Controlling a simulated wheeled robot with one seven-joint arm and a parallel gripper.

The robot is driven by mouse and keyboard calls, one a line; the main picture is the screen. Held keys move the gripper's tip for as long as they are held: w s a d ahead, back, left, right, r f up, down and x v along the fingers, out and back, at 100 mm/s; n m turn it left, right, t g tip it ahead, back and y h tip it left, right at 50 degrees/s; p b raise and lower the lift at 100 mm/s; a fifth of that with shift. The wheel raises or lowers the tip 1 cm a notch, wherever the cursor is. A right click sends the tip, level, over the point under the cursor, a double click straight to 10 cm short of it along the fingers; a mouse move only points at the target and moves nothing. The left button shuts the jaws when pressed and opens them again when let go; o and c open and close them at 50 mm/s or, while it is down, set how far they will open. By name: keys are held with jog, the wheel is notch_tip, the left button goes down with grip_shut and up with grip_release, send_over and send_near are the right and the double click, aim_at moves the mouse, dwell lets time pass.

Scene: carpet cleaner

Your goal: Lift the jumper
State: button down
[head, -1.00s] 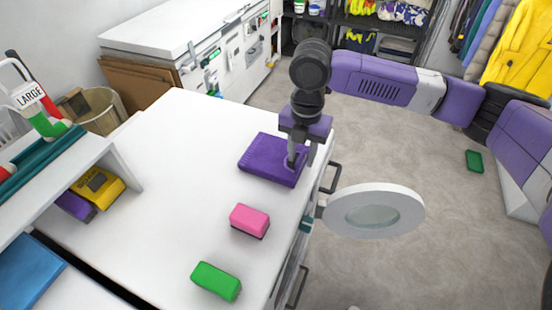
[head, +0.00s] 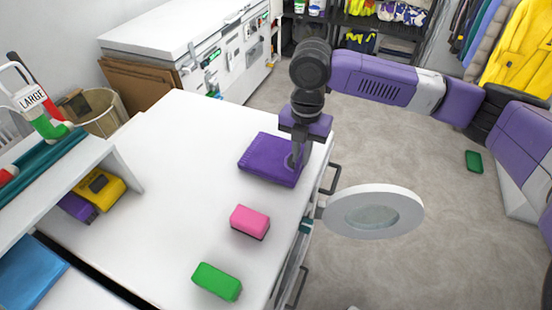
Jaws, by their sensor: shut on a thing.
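The jumper is a folded purple cloth (head: 264,158) lying flat on the white worktop near its right edge, in the head view. My gripper (head: 294,163) points down at the cloth's right side. Its fingers are shut on the cloth's edge there. The fingertips are small and partly merge with the cloth. The cloth still appears to rest on the worktop.
A pink block (head: 250,221) and a green block (head: 216,281) lie on the worktop (head: 160,200) nearer the front. A round magnifier lamp (head: 373,211) juts out at the right edge. A shelf holding a yellow item (head: 99,188) stands left. The worktop's middle is clear.

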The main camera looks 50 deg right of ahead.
jog(key=shift+r+p, duration=0.35)
jog(key=shift+r, duration=0.2)
jog(key=shift+r+p, duration=1.35)
jog(key=shift+r, duration=0.3)
